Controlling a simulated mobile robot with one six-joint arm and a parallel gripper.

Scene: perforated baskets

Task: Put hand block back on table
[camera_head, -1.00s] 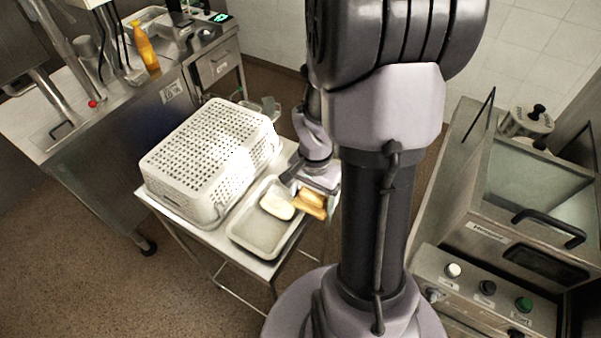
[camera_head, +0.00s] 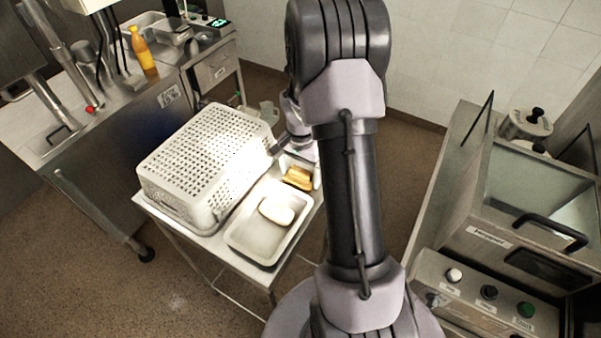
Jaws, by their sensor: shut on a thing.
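A tan-orange block (camera_head: 297,178) is held at my gripper (camera_head: 299,167), over the back right end of the small metal table (camera_head: 292,236). My gripper is shut on the block, though my arm partly hides the fingers. A white block (camera_head: 276,211) lies in a shallow grey tray (camera_head: 246,248) on the table, to the left of and nearer than the held block. I cannot tell whether the held block touches the tray or table.
An upturned white perforated basket (camera_head: 200,165) takes up the table's left side. A steel counter with an orange bottle (camera_head: 143,48) stands behind at left. A steel appliance (camera_head: 520,210) stands at right. My arm column hides the floor right of the table.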

